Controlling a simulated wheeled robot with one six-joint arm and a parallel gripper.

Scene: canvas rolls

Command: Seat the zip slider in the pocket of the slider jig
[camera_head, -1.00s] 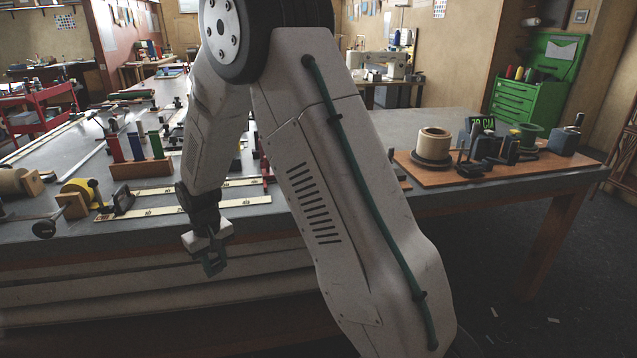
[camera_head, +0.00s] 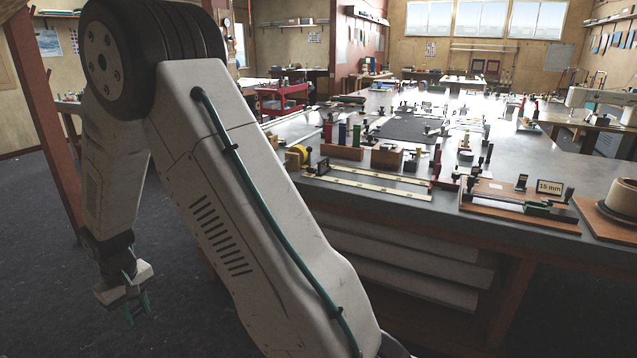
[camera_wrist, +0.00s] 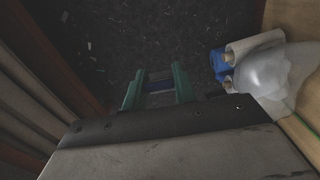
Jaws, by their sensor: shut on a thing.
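My gripper (camera_head: 137,305) hangs low over the dark floor at the left of the head view, clear of the workbench. In the wrist view its two green fingers (camera_wrist: 157,90) are shut on a small bluish-grey piece (camera_wrist: 158,86), seemingly the zip slider; it is dim and partly hidden by the fingers. On the bench's front right edge stands a brown board with a 15 mm sign (camera_head: 549,187) and small dark fixtures. I cannot tell which fixture is the slider jig, and its pocket does not show.
Blue rolls and a translucent bag (camera_wrist: 262,66) are at the wrist view's right. Open floor lies left.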

